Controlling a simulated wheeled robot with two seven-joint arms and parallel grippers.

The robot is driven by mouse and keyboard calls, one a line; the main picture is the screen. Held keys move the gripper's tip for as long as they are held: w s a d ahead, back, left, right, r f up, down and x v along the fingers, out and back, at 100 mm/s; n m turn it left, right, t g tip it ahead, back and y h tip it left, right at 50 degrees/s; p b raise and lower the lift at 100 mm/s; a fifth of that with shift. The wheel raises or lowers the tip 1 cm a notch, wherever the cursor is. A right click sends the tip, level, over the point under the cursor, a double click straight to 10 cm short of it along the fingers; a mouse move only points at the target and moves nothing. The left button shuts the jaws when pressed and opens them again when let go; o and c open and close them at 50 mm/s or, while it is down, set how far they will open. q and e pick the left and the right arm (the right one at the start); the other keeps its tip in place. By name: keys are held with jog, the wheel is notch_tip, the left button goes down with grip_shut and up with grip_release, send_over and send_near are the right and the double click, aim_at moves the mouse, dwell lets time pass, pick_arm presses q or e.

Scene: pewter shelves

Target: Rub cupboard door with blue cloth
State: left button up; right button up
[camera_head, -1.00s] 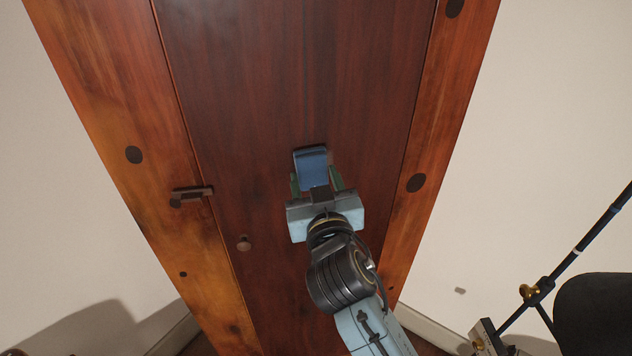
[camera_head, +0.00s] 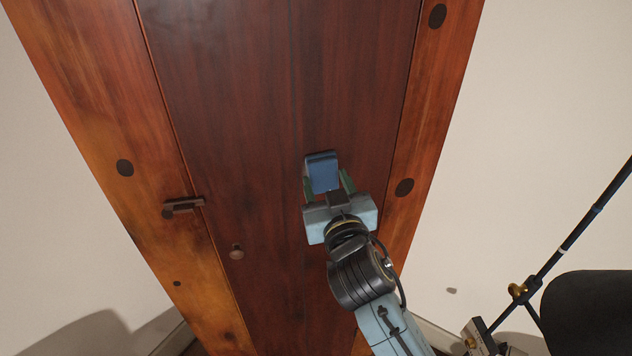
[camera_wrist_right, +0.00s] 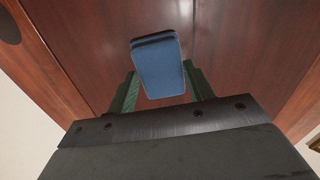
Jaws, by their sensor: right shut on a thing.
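The cupboard door (camera_head: 270,90) is a tall dark red-brown wooden panel, closed in its lighter orange frame. My right gripper (camera_head: 328,185) is in front of the door's right half, shut on the blue cloth (camera_head: 322,171). The cloth looks like a folded blue pad sticking out beyond the green fingers. In the right wrist view the cloth (camera_wrist_right: 160,68) sits between the fingers with the door (camera_wrist_right: 225,50) behind it. I cannot tell whether it touches the door. My left gripper is not in view.
A small latch (camera_head: 184,204) and a round knob (camera_head: 237,252) stick out at the door's left side. Pale walls (camera_head: 540,110) flank the cupboard. A black stand with a rod (camera_head: 570,245) is at the right.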

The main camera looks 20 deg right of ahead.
jog(key=shift+w, duration=0.1)
jog(key=shift+w+a, duration=0.1)
jog(key=shift+a, duration=0.6)
jog(key=shift+w+a+r+b, duration=0.15)
jog(key=shift+a+b, duration=0.45)
jog(key=shift+a, duration=0.7)
jog(key=shift+s+a+f, duration=0.15)
jog(key=shift+s+f, duration=0.05)
jog(key=shift+s, duration=0.1)
jog(key=shift+s+a, duration=0.15)
jog(key=shift+s, duration=2.35)
jog(key=shift+s+a+b, duration=0.2)
jog(key=shift+s+b, duration=0.1)
jog(key=shift+s, duration=1.2)
